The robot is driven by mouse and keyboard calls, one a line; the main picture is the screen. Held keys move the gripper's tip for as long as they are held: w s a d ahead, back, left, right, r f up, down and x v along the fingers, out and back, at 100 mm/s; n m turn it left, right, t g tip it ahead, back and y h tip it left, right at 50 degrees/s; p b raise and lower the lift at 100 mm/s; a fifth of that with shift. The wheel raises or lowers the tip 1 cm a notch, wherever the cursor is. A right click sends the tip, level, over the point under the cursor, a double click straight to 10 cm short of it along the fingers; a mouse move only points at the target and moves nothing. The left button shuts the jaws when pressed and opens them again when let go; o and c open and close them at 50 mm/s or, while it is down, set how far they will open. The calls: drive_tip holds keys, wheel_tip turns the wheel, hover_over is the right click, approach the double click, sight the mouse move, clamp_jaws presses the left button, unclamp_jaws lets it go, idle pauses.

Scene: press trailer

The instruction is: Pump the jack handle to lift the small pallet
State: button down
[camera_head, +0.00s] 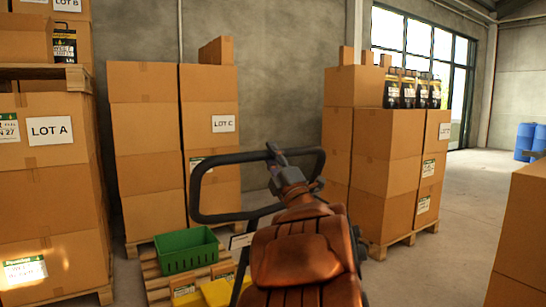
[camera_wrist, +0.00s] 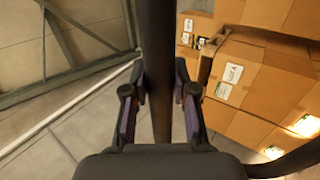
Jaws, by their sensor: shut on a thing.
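The jack handle (camera_head: 205,180) is a dark rounded loop. It rises in front of me in the head view. My gripper (camera_head: 279,155) is shut on the upper right part of the loop. In the wrist view the handle's dark bar (camera_wrist: 163,60) runs upright between the two fingers of my gripper (camera_wrist: 160,100). The small pallet (camera_head: 152,270) is wooden and low at the bottom left of centre.
Tall carton stacks on pallets stand at left (camera_head: 50,190), behind the small pallet (camera_head: 145,150) and at right of centre (camera_head: 370,160). Another carton (camera_head: 522,240) is close at lower right. Blue barrels (camera_head: 530,140) are far right. Open floor (camera_head: 450,215) lies between.

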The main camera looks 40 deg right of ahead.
drive_tip(key=shift+f, duration=0.1)
drive_tip(key=c, duration=0.9)
unclamp_jaws()
drive_tip(key=v, duration=0.7)
drive_tip(key=shift+s, duration=0.2)
